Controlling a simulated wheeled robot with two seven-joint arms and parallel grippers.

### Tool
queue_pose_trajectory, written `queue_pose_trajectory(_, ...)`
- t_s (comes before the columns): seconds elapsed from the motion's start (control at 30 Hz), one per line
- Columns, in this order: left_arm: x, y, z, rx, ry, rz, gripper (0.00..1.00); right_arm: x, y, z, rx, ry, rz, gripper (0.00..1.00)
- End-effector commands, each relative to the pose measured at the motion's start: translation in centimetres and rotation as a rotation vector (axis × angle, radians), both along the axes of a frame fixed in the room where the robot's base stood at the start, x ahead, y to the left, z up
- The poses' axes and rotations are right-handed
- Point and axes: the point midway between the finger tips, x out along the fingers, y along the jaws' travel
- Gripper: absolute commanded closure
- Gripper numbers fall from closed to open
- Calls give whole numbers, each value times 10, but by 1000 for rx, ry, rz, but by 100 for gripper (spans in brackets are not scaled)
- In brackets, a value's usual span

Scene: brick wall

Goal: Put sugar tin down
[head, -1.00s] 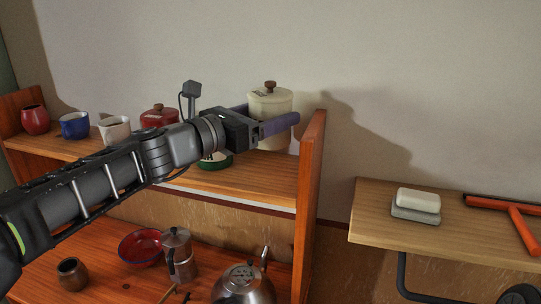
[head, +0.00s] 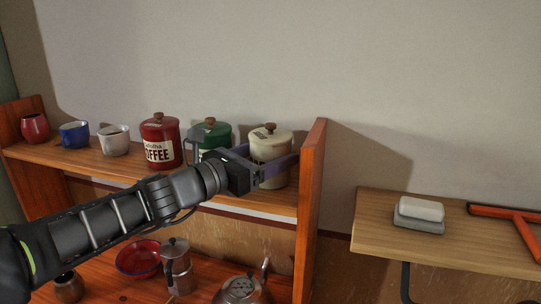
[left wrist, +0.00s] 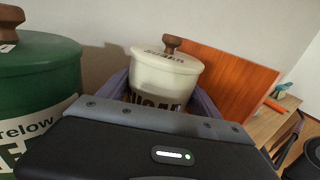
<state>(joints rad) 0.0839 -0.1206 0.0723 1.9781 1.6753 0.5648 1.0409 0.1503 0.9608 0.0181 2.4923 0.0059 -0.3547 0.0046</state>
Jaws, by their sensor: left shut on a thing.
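The cream sugar tin (head: 270,142), with a wooden knob on its lid, is upright at the right end of the upper shelf (head: 225,192). My left gripper (head: 276,168) is shut on it, with one purple finger on each side of its body. In the left wrist view the tin (left wrist: 165,74) stands between the fingers, its label partly hidden by my gripper. Its base is at about shelf level; I cannot tell whether it touches the board. My right gripper is out of view.
The green tin (head: 213,132) stands just left of the sugar tin, then the red coffee tin (head: 160,140) and several mugs. The wooden end panel (head: 311,190) is close on the right. A kettle (head: 240,288) and moka pot (head: 177,262) stand below.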

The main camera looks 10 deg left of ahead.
Motion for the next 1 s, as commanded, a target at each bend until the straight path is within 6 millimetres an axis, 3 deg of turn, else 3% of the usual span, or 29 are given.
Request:
queue_pose_trajectory(0.17,0,0,1,-1,-3,0,93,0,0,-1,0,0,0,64)
queue_pose_trajectory(0.2,0,0,-2,0,0,0,26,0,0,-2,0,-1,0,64)
queue_pose_trajectory(0.47,0,0,-1,0,0,0,5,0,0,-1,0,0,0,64)
queue_pose_trajectory(0.8,-1,1,1,1,-1,1,5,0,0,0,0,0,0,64)
queue_pose_trajectory(1.0,-20,14,0,1,-3,3,5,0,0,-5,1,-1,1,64)
